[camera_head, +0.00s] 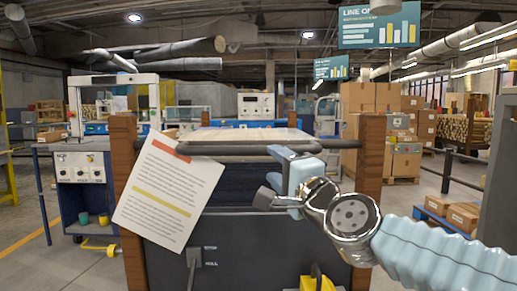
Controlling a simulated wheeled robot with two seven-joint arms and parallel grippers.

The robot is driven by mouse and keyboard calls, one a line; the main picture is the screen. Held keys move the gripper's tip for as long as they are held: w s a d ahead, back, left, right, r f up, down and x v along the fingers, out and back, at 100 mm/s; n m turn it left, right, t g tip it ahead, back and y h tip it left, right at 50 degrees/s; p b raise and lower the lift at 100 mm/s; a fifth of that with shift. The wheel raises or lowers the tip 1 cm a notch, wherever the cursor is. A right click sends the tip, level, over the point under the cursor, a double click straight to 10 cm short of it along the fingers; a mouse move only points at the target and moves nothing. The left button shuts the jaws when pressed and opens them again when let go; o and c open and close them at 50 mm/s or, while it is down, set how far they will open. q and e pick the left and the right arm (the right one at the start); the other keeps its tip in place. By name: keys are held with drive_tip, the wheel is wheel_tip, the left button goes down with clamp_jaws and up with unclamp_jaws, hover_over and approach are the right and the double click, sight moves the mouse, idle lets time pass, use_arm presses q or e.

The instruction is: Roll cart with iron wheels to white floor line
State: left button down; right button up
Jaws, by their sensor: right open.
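The cart (230,240) stands straight in front of me, with brown wooden corner posts, a dark front panel and a dark horizontal handle bar (215,149) across its top. Its iron wheels are out of view below. A small grey lever (194,262) sits on the lower front panel beside small lettering. My right gripper (272,176) is open at the right part of the handle bar. Its upper finger overlaps the bar in the picture; I cannot tell whether it touches. No white floor line is visible. My left gripper is not in view.
A printed sheet (168,190) hangs tilted over the cart's left front. A blue workbench (70,180) with dials stands left. Stacked cardboard boxes (358,97) stand behind right, and a dark railing (447,170) runs at right. A yellow line (30,236) marks the left floor.

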sight(253, 148)
drive_tip(key=p+x, duration=0.2)
drive_tip(key=x, duration=0.9)
drive_tip(key=shift+w+a+p, duration=0.1)
drive_tip(key=shift+w+p, duration=0.2)
drive_tip(key=shift+p, duration=0.1)
drive_tip(key=shift+f, duration=0.1)
clamp_jaws()
